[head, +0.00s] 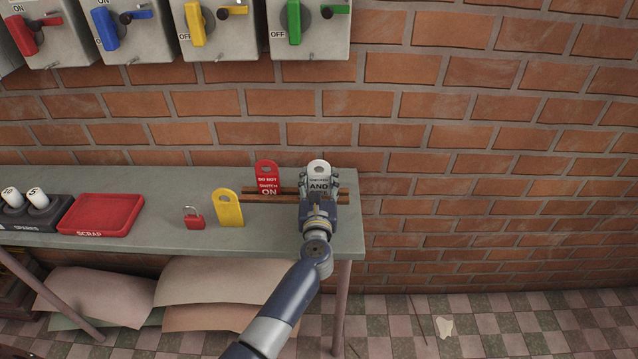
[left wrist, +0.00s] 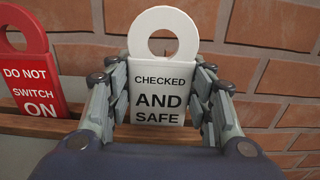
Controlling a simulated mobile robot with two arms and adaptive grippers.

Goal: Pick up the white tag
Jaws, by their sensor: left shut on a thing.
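The white tag (head: 319,168) has a round hole at its top and stands upright at the right end of a wooden rack (head: 275,199) on the bench. In the left wrist view the white tag (left wrist: 160,75) reads "CHECKED AND SAFE". My left gripper (head: 318,190) is shut on the white tag, with a finger at each side edge (left wrist: 160,92). The tag's lower edge is hidden behind the gripper, so I cannot tell whether it touches the rack. My right gripper is not in view.
A red tag (head: 267,176) stands in the rack left of the white one. A yellow tag (head: 229,208), red padlock (head: 194,219), red scrap tray (head: 101,214) and dark spares holder (head: 36,216) are further left on the grey bench (head: 160,182). Switch boxes (head: 308,40) hang on the brick wall above.

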